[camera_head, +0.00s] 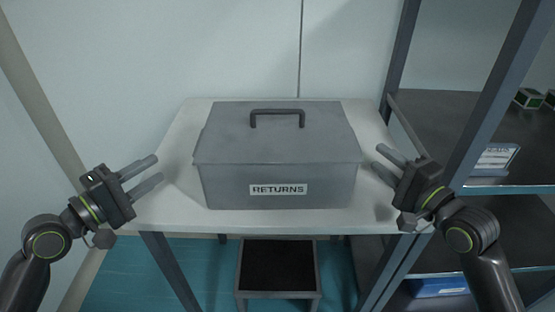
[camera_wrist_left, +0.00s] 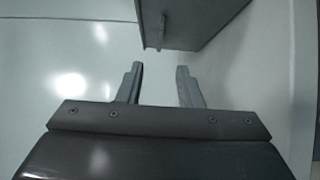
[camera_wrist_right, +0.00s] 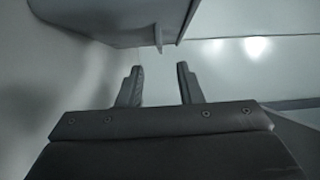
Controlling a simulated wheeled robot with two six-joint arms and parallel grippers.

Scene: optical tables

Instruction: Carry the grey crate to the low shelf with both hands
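The grey crate (camera_head: 278,185) sits on a white table in the head view, its lid on and a dark handle (camera_head: 277,113) on top. A white "RETURNS" label is on its front. My left gripper (camera_head: 155,168) is open and empty, apart from the crate's left side. My right gripper (camera_head: 377,159) is open and empty, just off the crate's right side. The crate also shows at the top of the left wrist view (camera_wrist_left: 205,18) and the right wrist view (camera_wrist_right: 110,12), ahead of the open fingers. The crate's back side is hidden.
The white table (camera_head: 170,190) has narrow free strips beside the crate. A dark shelf rack (camera_head: 435,115) with several levels stands at the right, holding small green boxes, a white-and-blue box (camera_head: 496,157) and a blue box (camera_head: 437,287). A low dark-topped stool (camera_head: 278,266) stands below the table.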

